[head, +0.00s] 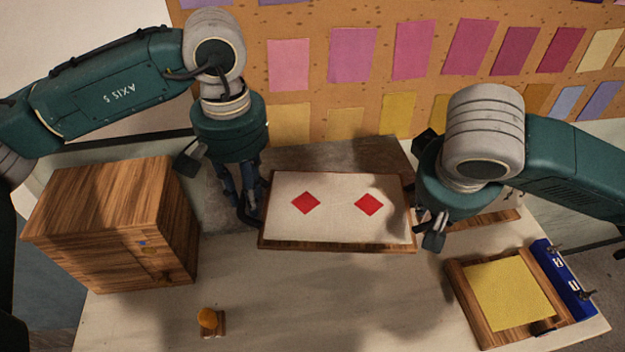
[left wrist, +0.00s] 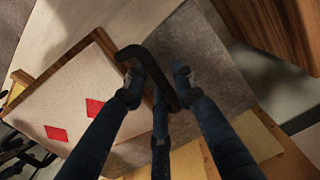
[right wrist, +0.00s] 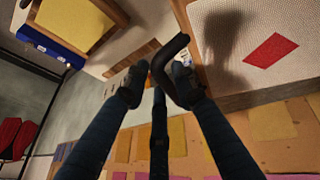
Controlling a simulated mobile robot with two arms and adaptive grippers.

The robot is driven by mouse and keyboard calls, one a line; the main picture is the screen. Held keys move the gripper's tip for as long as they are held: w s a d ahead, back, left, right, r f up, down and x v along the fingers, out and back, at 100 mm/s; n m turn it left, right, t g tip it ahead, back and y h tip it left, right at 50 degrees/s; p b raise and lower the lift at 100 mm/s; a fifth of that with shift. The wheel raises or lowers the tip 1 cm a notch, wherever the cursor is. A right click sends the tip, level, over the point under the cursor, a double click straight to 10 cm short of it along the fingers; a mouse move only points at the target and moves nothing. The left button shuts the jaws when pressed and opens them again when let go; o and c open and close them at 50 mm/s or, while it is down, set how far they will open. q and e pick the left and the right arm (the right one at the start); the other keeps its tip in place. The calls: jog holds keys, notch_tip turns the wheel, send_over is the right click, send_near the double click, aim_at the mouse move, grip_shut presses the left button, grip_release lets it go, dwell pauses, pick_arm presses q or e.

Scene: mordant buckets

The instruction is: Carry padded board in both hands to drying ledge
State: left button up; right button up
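The padded board (head: 337,208) lies flat, with a pale padded top, wooden edges and two red diamonds. It also shows in the left wrist view (left wrist: 82,99) and at the right wrist view's upper right (right wrist: 232,45). My left gripper (head: 248,207) is at its left end, with a dark curved handle (left wrist: 157,75) between its fingers. My right gripper (head: 432,226) is at the right end, around another dark handle (right wrist: 172,50). I cannot tell whether either gripper clamps its handle. A grey slab (head: 375,153), possibly the drying ledge, shows behind the board.
A wooden cabinet (head: 110,226) stands at left. A small wooden block with an orange knob (head: 207,318) is at front. A wooden frame with a yellow sheet (head: 510,290) and a blue rack (head: 563,280) are at right. A sample-covered corkboard (head: 300,25) rises behind. The front middle is clear.

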pick_arm(q)
jog(key=shift+s+d+r, duration=0.1)
jog(key=shift+r, duration=0.15)
pick_arm(e)
jog(key=shift+s+a+r, duration=0.1)
jog(key=shift+s, duration=0.05)
jog(key=shift+r, duration=0.2)
pick_arm(q)
notch_tip(320, 180, up, 12)
jog(key=shift+f, duration=0.15)
pick_arm(e)
jog(key=v, duration=1.1)
jog(key=shift+s+r, duration=0.2)
jog(key=shift+r, duration=0.1)
